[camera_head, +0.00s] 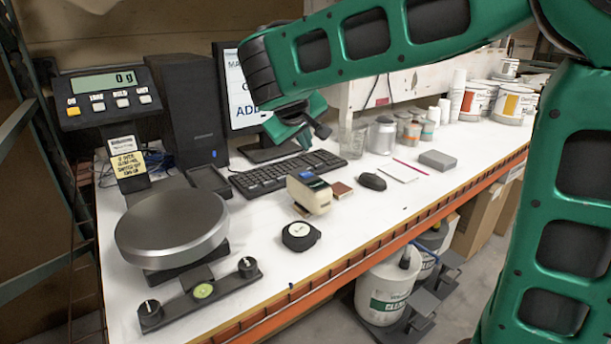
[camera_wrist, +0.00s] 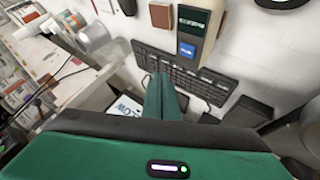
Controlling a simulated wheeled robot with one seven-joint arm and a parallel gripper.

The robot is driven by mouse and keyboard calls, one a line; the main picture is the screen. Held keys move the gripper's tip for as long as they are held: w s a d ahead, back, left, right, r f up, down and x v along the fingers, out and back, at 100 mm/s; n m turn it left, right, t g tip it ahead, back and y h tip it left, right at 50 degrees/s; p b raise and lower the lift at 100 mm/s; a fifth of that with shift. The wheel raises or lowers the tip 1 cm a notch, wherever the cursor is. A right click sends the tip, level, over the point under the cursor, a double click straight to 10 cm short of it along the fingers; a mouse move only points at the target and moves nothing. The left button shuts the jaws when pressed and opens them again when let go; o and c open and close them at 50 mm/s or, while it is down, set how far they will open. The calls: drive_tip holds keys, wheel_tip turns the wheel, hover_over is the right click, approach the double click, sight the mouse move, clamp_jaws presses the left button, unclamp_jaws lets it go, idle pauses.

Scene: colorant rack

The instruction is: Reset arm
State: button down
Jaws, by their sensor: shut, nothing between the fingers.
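My gripper (camera_head: 318,132) hangs above the white workbench, in front of the monitor (camera_head: 240,95) and over the far end of the black keyboard (camera_head: 285,172). In the wrist view its two green fingers (camera_wrist: 163,82) lie together, shut and empty. The keyboard (camera_wrist: 205,84) shows behind the fingertips there. My green arm reaches in from the upper right and covers part of the monitor and the back of the bench.
A scale with a round pan (camera_head: 172,225) stands at the left. A beige device (camera_head: 309,192), tape measure (camera_head: 300,236) and mouse (camera_head: 372,181) lie mid-bench. A glass beaker (camera_head: 352,140) and several containers stand farther back. The bench's front strip is mostly clear.

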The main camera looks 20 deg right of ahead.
idle(0.3)
drive_tip(key=s+d+f+m+g, duration=0.3)
drive_tip(key=s+d+f, duration=0.1)
drive_tip(key=s+d, duration=0.5)
drive_tip(key=s+d+f+m+g, duration=0.2)
drive_tip(key=s+d+f, duration=0.2)
drive_tip(key=s+d, duration=0.5)
drive_tip(key=s+f+m+g+y, duration=0.1)
drive_tip(key=s+f+m+y, duration=0.1)
drive_tip(key=s, duration=0.8)
drive_tip(key=s+f+m+g+y, duration=0.2)
drive_tip(key=s+f, duration=0.3)
drive_tip(key=s, duration=0.5)
drive_tip(key=shift+s+d+y, duration=0.15)
drive_tip(key=shift+y, duration=0.25)
drive_tip(key=shift+w+f, duration=0.25)
drive_tip(key=shift+w, duration=0.4)
